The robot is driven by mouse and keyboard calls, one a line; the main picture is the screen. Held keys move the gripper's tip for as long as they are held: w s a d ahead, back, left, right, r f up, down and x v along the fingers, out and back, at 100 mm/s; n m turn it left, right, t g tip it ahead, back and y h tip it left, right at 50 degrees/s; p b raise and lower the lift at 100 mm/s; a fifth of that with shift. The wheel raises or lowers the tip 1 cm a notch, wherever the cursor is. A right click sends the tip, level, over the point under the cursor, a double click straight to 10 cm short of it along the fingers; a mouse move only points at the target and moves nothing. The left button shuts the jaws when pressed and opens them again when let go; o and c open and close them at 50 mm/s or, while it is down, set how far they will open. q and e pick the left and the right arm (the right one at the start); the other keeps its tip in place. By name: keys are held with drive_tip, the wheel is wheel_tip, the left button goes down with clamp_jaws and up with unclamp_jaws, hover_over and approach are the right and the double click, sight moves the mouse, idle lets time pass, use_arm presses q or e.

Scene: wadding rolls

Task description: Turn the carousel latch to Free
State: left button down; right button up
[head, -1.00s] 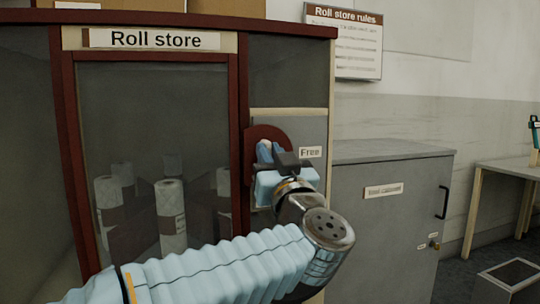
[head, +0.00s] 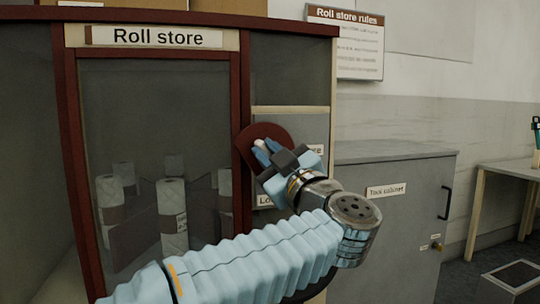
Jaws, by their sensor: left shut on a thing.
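The handle is mostly hidden by the fingers. The Free label (head: 315,149) is right of the plate, partly covered by my gripper. Another label (head: 264,200), starting "Lo", shows at the lower left of the gripper. My right gripper is out of view.
Several white rolls (head: 171,205) stand behind the dark glass of the Roll store (head: 155,37). A grey tool cabinet (head: 400,225) stands close to the right of my arm. A table (head: 510,172) is at the far right.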

use_arm(q)
drive_tip(key=n+g, duration=0.1)
drive_tip(key=n, duration=0.3)
drive_tip(key=n+g, duration=0.2)
drive_tip(key=n, duration=0.2)
drive_tip(key=f+n+g, duration=0.1)
drive_tip(key=n, duration=0.3)
drive_tip(key=shift+a+n+g+p, duration=0.3)
drive_tip(key=shift+n+g+p, duration=0.05)
drive_tip(key=shift+n+g, duration=0.05)
drive_tip(key=shift+s+y, duration=0.1)
drive_tip(key=shift+y, duration=0.2)
drive_tip(key=c, duration=1.1)
unclamp_jaws()
drive_tip(key=v, duration=1.3)
drive_tip(key=shift+s+d+r, duration=0.1)
drive_tip(key=shift+s+d, duration=0.15)
drive_tip(key=shift+d, duration=0.05)
